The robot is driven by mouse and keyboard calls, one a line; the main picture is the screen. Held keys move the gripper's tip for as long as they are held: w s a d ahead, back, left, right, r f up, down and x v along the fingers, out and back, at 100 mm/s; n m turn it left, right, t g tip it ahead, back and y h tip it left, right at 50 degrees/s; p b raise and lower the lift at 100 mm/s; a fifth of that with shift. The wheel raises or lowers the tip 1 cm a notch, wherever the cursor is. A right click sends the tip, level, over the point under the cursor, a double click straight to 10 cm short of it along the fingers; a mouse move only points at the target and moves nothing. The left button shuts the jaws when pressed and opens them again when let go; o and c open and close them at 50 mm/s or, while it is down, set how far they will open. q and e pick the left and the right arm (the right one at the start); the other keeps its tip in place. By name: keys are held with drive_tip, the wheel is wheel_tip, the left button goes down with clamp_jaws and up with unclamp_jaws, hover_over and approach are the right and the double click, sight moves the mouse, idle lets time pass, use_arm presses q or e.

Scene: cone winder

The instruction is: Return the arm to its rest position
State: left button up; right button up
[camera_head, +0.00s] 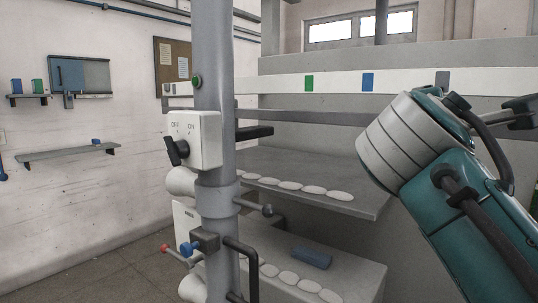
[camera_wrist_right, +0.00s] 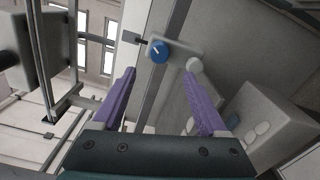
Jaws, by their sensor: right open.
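My right arm (camera_head: 440,190), teal with white bands, fills the right side of the head view. I cannot make out its gripper fingers there. In the right wrist view my right gripper (camera_wrist_right: 159,73) has two purple fingers spread apart with nothing between them. My left gripper is in neither view.
A grey post (camera_head: 214,100) stands at the centre left with an OFF/ON switch box (camera_head: 205,140). Behind it are grey shelves (camera_head: 330,165) with white discs (camera_head: 290,186) in rows. A blue block (camera_head: 311,258) lies on the lower ledge. A wall shelf (camera_head: 65,153) is at left.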

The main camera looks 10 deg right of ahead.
drive_tip(key=s+a+f+m+g+y, duration=0.1)
drive_tip(key=s+f+m+g+y, duration=0.2)
drive_tip(key=s+f, duration=0.5)
drive_tip(key=s+a+f+m+g+y, duration=0.1)
drive_tip(key=s+a+f+m+y, duration=0.25)
drive_tip(key=f, duration=0.85)
drive_tip(key=s+a+f+m+g+y, duration=0.1)
drive_tip(key=s+a+f+g+y, duration=0.15)
drive_tip(key=s, duration=0.55)
drive_tip(key=s+a+f+m+g+y, duration=0.1)
drive_tip(key=s+a+f+g+y, duration=0.2)
drive_tip(key=s, duration=0.5)
wheel_tip(320, 180, up, 21)
drive_tip(key=a+t+y+p, duration=0.1)
drive_tip(key=a+p, duration=0.1)
drive_tip(key=p, duration=1.9)
drive_tip(key=shift+s+y, duration=0.3)
drive_tip(key=shift+s, duration=0.05)
